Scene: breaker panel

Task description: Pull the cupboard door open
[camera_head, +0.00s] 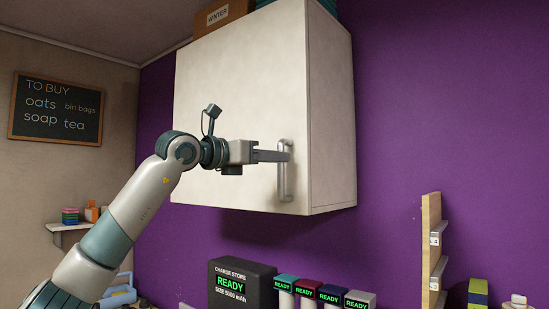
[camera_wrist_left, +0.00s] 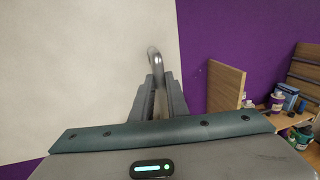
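The cupboard (camera_head: 333,120) is a pale box high on the purple wall. Its door (camera_head: 235,90) is the broad front face and looks closed, flush with the side panel. A grey vertical bar handle (camera_head: 284,185) sits near the door's lower right edge; its upper end shows in the left wrist view (camera_wrist_left: 155,60). My left gripper (camera_head: 285,156) reaches in from the left, and its fingers are around the handle at mid-height. In the left wrist view the two fingers (camera_wrist_left: 161,88) look closed on the bar, with little gap. My right gripper is in neither view.
A box labelled WINTER (camera_head: 222,14) sits on top of the cupboard. Below are a dark charge store unit (camera_head: 240,285) and several battery-like units with READY displays (camera_head: 308,290). A wooden rack (camera_head: 431,250) stands at the lower right. Space in front of the door holds only my left arm.

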